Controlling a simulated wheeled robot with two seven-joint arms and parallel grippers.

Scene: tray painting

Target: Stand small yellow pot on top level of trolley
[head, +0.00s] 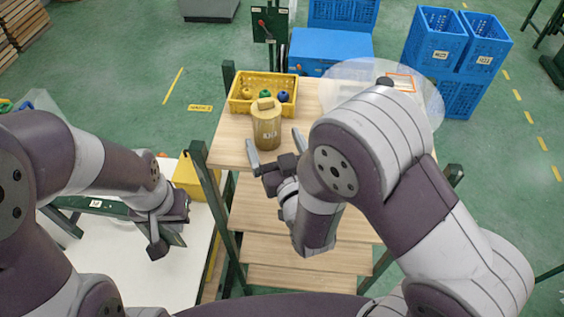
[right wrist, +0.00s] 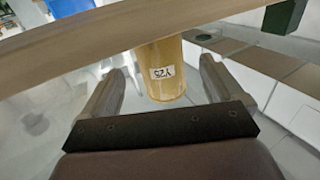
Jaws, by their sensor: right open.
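The small yellow pot (head: 266,127), a cylinder with a knobbed lid and a white label, stands upright on the trolley's wooden top level (head: 228,150), near its left side. My right gripper (head: 275,149) is open just in front of the pot, with its fingers pointing toward it. In the right wrist view the pot (right wrist: 167,78) shows beyond and between the two spread fingers, with nothing gripped. My left gripper (head: 168,242) is low at the left over a white surface, away from the pot. Its jaw opening is unclear.
A yellow crate (head: 236,104) with several coloured items stands right behind the pot. The trolley has a green frame and lower wooden shelves (head: 270,215). A pale see-through round shape (head: 428,95) overlaps the back right. Blue crates (head: 436,48) stand behind. My right arm covers the board's right part.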

